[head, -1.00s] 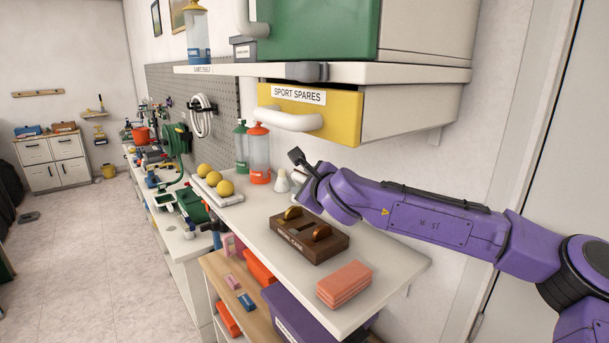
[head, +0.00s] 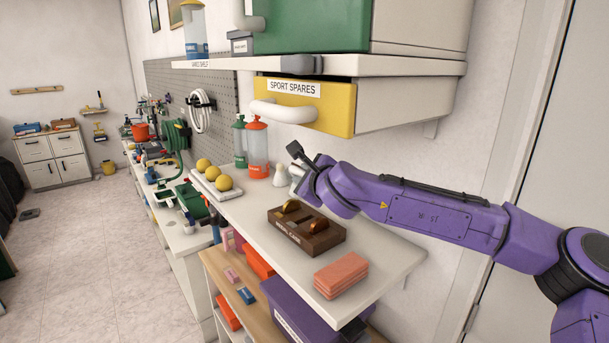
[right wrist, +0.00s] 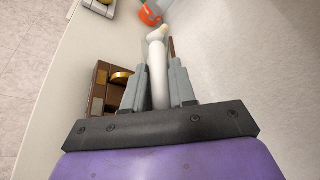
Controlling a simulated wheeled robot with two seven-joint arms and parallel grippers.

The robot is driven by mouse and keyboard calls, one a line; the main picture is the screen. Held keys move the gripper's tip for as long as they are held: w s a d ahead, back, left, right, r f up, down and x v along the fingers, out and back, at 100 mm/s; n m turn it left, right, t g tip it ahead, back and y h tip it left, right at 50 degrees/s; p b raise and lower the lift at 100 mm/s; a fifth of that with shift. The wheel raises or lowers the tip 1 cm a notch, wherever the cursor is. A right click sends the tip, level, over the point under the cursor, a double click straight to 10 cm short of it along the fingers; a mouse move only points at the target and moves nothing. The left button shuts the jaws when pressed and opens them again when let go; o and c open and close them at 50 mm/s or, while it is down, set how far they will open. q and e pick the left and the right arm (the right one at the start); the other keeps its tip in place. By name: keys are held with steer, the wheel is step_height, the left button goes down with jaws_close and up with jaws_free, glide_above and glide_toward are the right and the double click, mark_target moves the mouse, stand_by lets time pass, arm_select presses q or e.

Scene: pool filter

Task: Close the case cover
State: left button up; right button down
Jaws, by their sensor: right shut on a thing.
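A dark wooden case (head: 328,237) with a front label and gold round pieces on top stands on the white bench; its label is too small to read surely. It also shows at the left of the right wrist view (right wrist: 99,98). No raised cover on it is clear to me. My right gripper (head: 297,178) is behind the case, near the wall, its fingers mostly hidden by my wrist. In the right wrist view my right gripper (right wrist: 160,88) is shut on a white elongated thing (right wrist: 158,70). A thin brown strip (right wrist: 171,47) shows beside the right finger. My left gripper is out of view.
Orange-red blocks (head: 341,274) lie at the bench's front corner. A white cone-shaped thing (head: 280,177), two bottles and a tray of yellow balls (head: 223,183) stand farther along. A yellow drawer (head: 335,118) marked SPORT SPARES hangs above my right arm.

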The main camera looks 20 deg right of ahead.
steer(key=shift+a+f, duration=0.15)
steer(key=shift+f, duration=0.05)
steer(key=a+f+n+t+b, duration=0.1)
steer(key=a+f+n+b, duration=0.1)
steer(key=b, duration=0.1)
steer(key=s+a+f+n+t+h+b, duration=0.1)
steer(key=a+f+n+b, duration=0.1)
steer(key=f+b, duration=0.1)
steer(key=s+a+f+n+b, duration=0.1)
steer(key=f+n+b, duration=0.1)
steer(key=b, duration=0.3)
steer(key=shift+s+a+f+n+t+h, duration=0.15)
steer(key=shift+a+n+t+h, duration=0.15)
steer(key=shift+a+t+h, duration=0.1)
steer(key=shift+a+f+n+t+b, duration=0.3)
steer(key=shift+f+n+b, duration=0.2)
steer(key=shift+f+b, duration=0.2)
steer(key=shift+s+f+b, duration=0.1)
steer(key=shift+f+b, duration=0.55)
steer(key=shift+b, duration=0.05)
steer(key=c, duration=1)
jaws_free()
steer(key=shift+f, duration=0.1)
